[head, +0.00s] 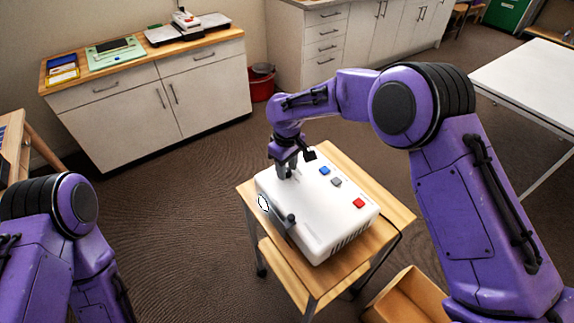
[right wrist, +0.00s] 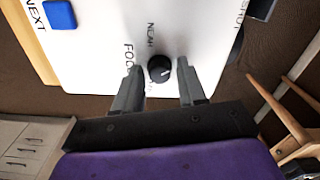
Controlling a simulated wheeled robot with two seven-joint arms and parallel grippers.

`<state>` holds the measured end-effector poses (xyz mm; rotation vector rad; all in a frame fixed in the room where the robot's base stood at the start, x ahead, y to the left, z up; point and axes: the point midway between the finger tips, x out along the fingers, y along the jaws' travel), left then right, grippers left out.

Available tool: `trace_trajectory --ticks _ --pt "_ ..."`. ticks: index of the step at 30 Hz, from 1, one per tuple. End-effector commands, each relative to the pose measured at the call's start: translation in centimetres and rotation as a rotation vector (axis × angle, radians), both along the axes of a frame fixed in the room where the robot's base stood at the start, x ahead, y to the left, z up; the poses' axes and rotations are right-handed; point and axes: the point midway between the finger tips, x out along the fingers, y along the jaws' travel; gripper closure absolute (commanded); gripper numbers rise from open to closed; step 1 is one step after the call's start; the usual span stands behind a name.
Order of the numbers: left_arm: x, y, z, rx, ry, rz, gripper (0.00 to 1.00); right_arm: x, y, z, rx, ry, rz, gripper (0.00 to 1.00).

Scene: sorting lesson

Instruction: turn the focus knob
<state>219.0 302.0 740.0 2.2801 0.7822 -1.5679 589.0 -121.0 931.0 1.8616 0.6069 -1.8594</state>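The white projector (head: 312,225) stands on a small wooden cart. Its black round focus knob (right wrist: 159,69) shows in the right wrist view on the white top, beside partly covered lettering that starts "FOC" and the word "NEAR". In the head view my right gripper hides the knob. My right gripper (head: 287,171) points down at the projector's far left part. In the right wrist view its two fingers (right wrist: 160,67) are apart, one on each side of the knob, with a visible gap on both sides. My left arm is at the lower left; its gripper is not in view.
Blue (head: 324,170), grey (head: 336,182) and red (head: 359,203) buttons sit on the projector's top. A small dark part (head: 291,218) sticks up near its front edge. The wooden cart (head: 400,212) has a open wooden box (head: 412,296) beside it. A white table (head: 530,85) stands right.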

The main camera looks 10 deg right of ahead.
Motion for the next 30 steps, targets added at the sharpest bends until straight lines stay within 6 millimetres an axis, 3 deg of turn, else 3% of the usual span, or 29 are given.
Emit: trace_trajectory --ticks 11,24,30 --pt "0.0 0.0 -0.2 0.0 0.0 0.0 0.57 0.0 -0.1 0.4 0.0 -0.001 -0.002 0.45" --pt "0.0 0.0 -1.7 0.0 0.0 0.0 0.57 0.1 0.1 9.3 0.0 -0.001 0.0 0.45" --pt "0.0 0.0 -1.8 0.0 0.0 0.0 0.57 0.0 0.0 10.5 -0.001 0.001 -0.001 0.45"
